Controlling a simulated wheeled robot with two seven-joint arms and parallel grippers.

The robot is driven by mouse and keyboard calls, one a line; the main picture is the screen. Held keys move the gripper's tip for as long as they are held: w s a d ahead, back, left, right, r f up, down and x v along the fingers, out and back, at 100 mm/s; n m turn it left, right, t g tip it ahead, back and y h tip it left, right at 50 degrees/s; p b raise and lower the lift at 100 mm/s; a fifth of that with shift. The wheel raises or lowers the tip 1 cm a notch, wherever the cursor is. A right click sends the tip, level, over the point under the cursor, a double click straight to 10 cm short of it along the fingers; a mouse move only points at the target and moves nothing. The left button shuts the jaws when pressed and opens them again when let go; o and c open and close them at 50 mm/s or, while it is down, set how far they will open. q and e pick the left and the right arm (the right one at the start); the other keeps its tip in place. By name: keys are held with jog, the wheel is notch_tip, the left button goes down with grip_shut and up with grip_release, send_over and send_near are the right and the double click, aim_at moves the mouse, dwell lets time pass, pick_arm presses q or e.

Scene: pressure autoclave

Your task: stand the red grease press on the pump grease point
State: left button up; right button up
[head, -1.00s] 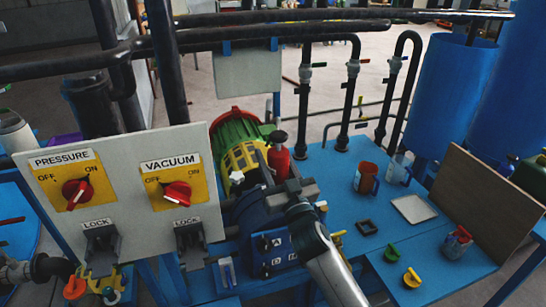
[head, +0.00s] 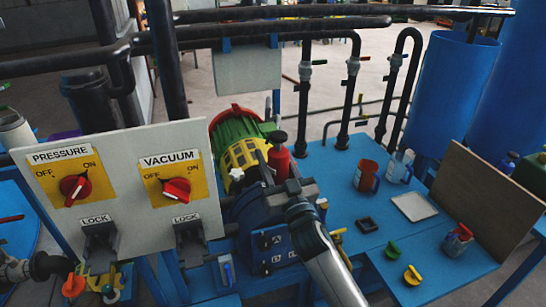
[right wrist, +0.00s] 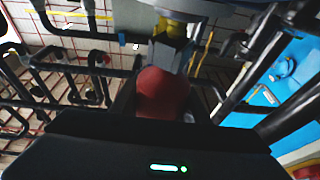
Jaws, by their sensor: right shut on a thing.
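The red grease press (head: 279,160), with a dark knob on top, stands about upright over the pump (head: 258,215), beside the yellow-and-green motor (head: 238,140). My right gripper (head: 284,184) is shut on the press, and its arm reaches up from the lower right. In the right wrist view the rounded red press (right wrist: 163,92) sits between the jaws, with a grey and yellow fitting (right wrist: 168,45) beyond it. The pump grease point is hidden behind the gripper and press, so I cannot tell whether the press touches it. My left gripper is out of view.
The switch panel (head: 124,200) with red PRESSURE and VACUUM knobs stands close on the left. Black pipes (head: 250,33) cross above. The blue table (head: 338,205) at the right holds jugs (head: 366,177), a white tray (head: 414,207), a small black frame (head: 367,225) and yellow and green pieces.

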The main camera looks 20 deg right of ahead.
aim_at(278, 174)
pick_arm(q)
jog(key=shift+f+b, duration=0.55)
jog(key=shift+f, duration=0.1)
pick_arm(e)
jog(key=shift+f, duration=0.75)
jog(key=o, duration=1.5)
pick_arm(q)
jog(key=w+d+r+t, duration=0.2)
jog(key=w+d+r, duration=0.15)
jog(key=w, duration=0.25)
pick_arm(e)
jog(key=b+v, duration=0.1)
jog(key=v, duration=0.2)
jog(key=shift+s+f, duration=0.2)
jog(key=shift+f, duration=0.05)
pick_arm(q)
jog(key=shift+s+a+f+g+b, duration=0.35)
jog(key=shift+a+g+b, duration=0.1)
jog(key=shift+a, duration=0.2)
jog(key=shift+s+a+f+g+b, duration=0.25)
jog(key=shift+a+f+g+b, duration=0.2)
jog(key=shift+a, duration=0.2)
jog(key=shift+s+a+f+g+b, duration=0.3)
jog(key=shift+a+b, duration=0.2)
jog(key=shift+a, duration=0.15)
pick_arm(e)
jog(key=shift+r+v, duration=0.1)
jog(key=shift+v, duration=3.4)
jog(key=shift+r+v, duration=0.15)
jog(key=shift+v, duration=3.35)
